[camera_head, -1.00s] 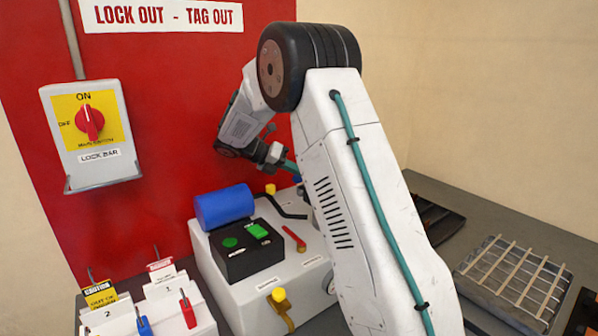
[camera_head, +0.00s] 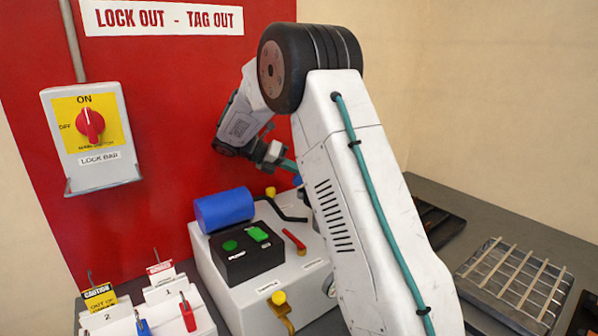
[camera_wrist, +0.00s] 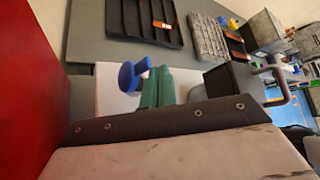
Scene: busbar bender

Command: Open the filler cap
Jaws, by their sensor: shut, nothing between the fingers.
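A blue cap with a raised bar (camera_wrist: 130,77), which looks like the filler cap, sits on the pale top of the machine in the wrist view. In the head view only a sliver of blue (camera_head: 297,181) shows beside my arm. My gripper (camera_wrist: 157,74) has teal fingers, closed together with nothing between them. The fingertips are right beside the cap's bar; I cannot tell whether they touch it. In the head view my gripper (camera_head: 289,164) points down to the right over the back of the white machine (camera_head: 262,303), its tips hidden behind my arm.
On the machine are a blue cylinder (camera_head: 224,209), a black box with green buttons (camera_head: 246,257), a red-handled lever (camera_head: 294,241) and a yellow-knobbed lever (camera_head: 280,299). A red wall panel (camera_head: 170,110) stands close behind. A wire rack (camera_head: 512,280) lies at the right.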

